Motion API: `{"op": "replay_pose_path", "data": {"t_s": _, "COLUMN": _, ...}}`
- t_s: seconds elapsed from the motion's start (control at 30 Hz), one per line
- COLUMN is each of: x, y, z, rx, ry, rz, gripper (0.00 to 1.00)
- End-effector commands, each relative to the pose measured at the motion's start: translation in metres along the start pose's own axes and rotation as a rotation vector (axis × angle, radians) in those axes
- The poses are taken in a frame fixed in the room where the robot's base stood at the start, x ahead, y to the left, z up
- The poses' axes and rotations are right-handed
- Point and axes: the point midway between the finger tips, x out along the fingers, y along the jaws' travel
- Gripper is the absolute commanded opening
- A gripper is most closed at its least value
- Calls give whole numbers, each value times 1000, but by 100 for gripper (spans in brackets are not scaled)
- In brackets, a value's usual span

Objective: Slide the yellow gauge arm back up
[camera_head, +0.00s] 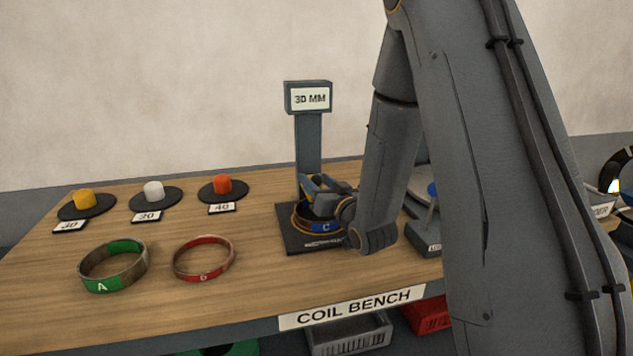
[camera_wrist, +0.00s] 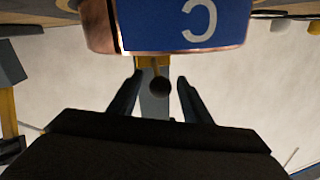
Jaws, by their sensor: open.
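The gauge stand (camera_head: 308,145) has a grey column and a sign reading 30 MM. Coil C (camera_head: 324,227), copper with a blue label, lies on its dark base. It fills the top of the wrist view (camera_wrist: 190,22). My gripper (camera_head: 318,190) is at the stand, just above the coil, and hides much of the gauge arm. In the wrist view a short yellow piece of the gauge arm (camera_wrist: 152,62) with a dark round knob shows below the coil label. My open gripper fingers (camera_wrist: 160,90) stand on either side of the knob, with gaps visible.
Green coil A (camera_head: 114,267) and a red-labelled coil (camera_head: 204,260) lie at the front left. Yellow, white and orange knobs (camera_head: 223,185) stand on black discs behind them. A grey crate (camera_head: 348,337) and a red crate (camera_head: 428,316) are below the bench edge. My arm hides the right side.

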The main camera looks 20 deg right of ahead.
Motion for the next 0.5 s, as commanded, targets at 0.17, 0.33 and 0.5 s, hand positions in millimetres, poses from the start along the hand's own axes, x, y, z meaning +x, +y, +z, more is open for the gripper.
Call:
{"op": "replay_pose_path", "data": {"t_s": 0.17, "x": 1, "y": -1, "z": 0, "rx": 0, "ry": -1, "rz": -1, "gripper": 44}}
{"op": "replay_pose_path", "data": {"t_s": 0.33, "x": 1, "y": -1, "z": 0, "rx": 0, "ry": -1, "rz": -1, "gripper": 29}}
{"op": "replay_pose_path", "data": {"t_s": 0.5, "x": 1, "y": -1, "z": 0, "rx": 0, "ry": -1, "rz": -1, "gripper": 0}}
